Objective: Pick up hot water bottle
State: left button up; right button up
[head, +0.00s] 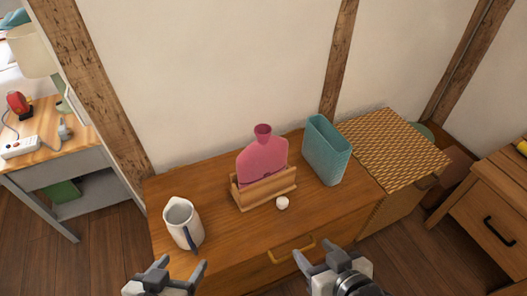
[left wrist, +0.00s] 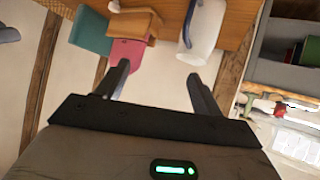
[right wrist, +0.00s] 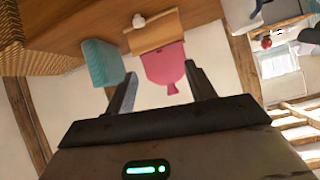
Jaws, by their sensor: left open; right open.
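The pink hot water bottle (head: 262,160) stands upright in a wooden holder (head: 265,190) on the brown dresser, its darker neck at the top. It also shows in the left wrist view (left wrist: 128,53) and, between the fingers, in the right wrist view (right wrist: 165,66). My left gripper (head: 180,270) is open and empty at the dresser's front left, in front of the white jug. My right gripper (head: 318,255) is open and empty by the dresser's front edge, nearer to me than the bottle and to its right. Both are apart from the bottle.
A white jug (head: 183,222) stands left of the holder and a teal ribbed container (head: 326,150) right of it. A small white round object (head: 282,203) lies in front of the holder. A woven basket (head: 390,150) stands at the right. The wall is close behind the dresser (head: 215,185).

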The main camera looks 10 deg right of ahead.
aim_at(267, 156)
jog(key=u, duration=3.6)
jog(key=k, duration=2.3)
jog(key=z, duration=1)
